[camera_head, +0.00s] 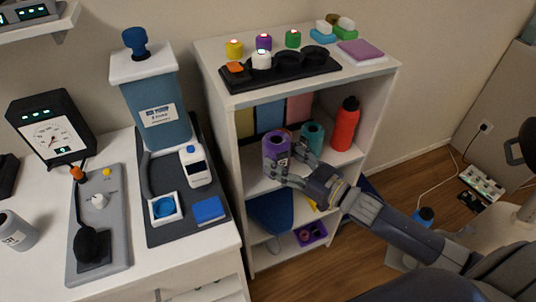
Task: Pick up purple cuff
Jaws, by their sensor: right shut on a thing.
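The purple cuff (276,146) is a rolled, upright purple cylinder at the middle shelf of the white shelf unit. My right gripper (287,164) comes in from the right and is shut on the cuff, with fingers at its lower part and right side. Whether the cuff's underside touches the shelf is hidden by the fingers. A teal roll (312,135) stands just to the right, behind my fingers. My left gripper is not in view.
A red bottle (345,124) stands at the right of the same shelf of the white shelf unit (225,98). Upright colored folders (270,117) are behind the cuff. A purple tray (311,233) lies lower down. A counter with blood-pressure-like devices (165,115) is at left.

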